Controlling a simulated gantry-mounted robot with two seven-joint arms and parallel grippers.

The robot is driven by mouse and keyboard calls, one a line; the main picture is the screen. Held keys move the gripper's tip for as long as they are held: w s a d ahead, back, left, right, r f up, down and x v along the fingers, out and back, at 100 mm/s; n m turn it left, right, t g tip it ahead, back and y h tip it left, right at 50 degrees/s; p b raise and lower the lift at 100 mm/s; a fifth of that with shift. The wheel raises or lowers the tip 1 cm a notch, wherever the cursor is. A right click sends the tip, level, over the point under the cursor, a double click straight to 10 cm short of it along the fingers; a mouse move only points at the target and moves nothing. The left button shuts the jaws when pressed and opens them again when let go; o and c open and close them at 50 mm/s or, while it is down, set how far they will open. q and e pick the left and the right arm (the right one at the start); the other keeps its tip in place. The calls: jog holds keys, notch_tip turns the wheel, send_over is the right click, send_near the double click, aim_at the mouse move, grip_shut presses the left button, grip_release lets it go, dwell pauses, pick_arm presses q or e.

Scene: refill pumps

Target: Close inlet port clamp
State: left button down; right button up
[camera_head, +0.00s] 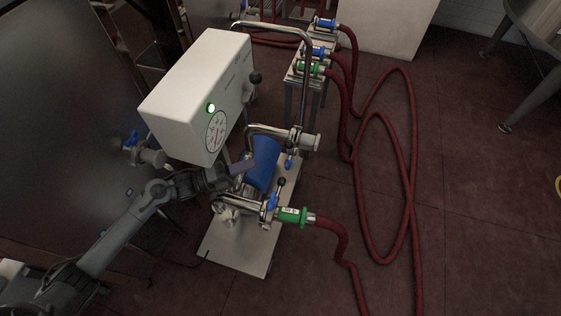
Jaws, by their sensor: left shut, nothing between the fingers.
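The pump cart stands in the middle, with a white control box (195,95), a blue motor (264,160) and steel pipework. At its lower port a green hose coupling (293,215) joins a dark red hose (335,235). A small blue clamp handle (271,201) sits beside this coupling, near a black-knobbed lever (282,182). A second blue handle (288,163) hangs below the upper steel port (310,141). I cannot tell how tightly either clamp sits. My left gripper (243,167) is shut and empty, in front of the motor and apart from both blue handles.
A stand (306,75) at the back holds hose couplings with blue and green ends. Long red hoses (413,150) loop over the floor to the right. A large steel tank (60,110) is on the left. A tank leg (530,95) stands far right.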

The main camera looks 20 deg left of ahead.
aim_at(291, 149)
pick_arm(q)
jog(key=b+x, duration=0.3)
jog(key=x, duration=0.6)
jog(key=shift+w+d+r+m+h, duration=0.2)
jog(key=shift+d+r+m+h, duration=0.1)
jog(key=shift+r+m, duration=0.15)
